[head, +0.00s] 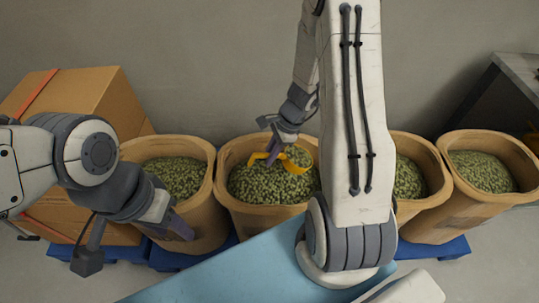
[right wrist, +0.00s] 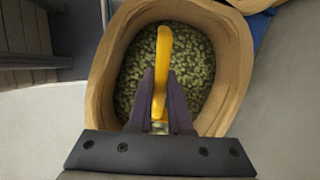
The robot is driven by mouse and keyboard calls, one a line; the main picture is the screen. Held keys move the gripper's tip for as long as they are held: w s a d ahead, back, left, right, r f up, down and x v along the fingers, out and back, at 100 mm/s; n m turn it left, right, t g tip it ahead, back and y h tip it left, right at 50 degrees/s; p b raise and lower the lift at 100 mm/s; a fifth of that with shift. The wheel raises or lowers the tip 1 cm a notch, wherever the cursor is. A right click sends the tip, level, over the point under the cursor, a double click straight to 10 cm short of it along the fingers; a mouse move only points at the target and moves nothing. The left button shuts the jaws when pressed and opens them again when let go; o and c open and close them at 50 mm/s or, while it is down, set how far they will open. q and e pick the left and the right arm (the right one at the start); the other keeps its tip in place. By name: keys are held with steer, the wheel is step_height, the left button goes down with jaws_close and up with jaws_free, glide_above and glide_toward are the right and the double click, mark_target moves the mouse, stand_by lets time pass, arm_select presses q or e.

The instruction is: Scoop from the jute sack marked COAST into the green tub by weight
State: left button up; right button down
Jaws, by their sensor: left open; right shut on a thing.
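My right gripper (head: 275,155) is shut on a yellow scoop (head: 293,161), above or at the beans of the second sack from the left (head: 234,212). The scoop also shows in the right wrist view (right wrist: 163,70), over greenish beans (right wrist: 195,62) inside the sack (right wrist: 232,60). I cannot tell whether the scoop touches the beans or holds any. No marking is readable, so I cannot tell which sack says COAST. My left gripper (head: 178,228) is open and empty, in front of the leftmost sack (head: 207,228). The green tub is not in view.
Two more bean sacks stand to the right, one partly behind my right arm (head: 428,172) and one at the far right (head: 447,195). Blue pallets (head: 455,248) lie under the sacks. Cardboard boxes (head: 85,100) stand at the left. A grey table (head: 520,72) is at the right edge.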

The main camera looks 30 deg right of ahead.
mark_target(254, 154)
steer(key=shift+w+a+r+h+p, duration=0.1)
steer(key=shift+a+r+h+p, duration=0.55)
steer(key=shift+p, duration=0.4)
steer(key=shift+a+h+p, duration=0.35)
steer(key=shift+a+p, duration=0.2)
steer(key=shift+p, duration=0.45)
steer(key=h+p, duration=0.1)
steer(key=p, duration=0.2)
steer(key=a+p, duration=0.1)
steer(key=p, duration=0.2)
steer(key=shift+w+a+r+g+h, duration=0.15)
steer(key=shift+w+a+g+h, duration=0.15)
steer(key=shift+h, duration=0.1)
steer(key=shift+a+p, duration=0.15)
steer(key=shift+p, duration=0.35)
steer(key=shift+a, duration=0.1)
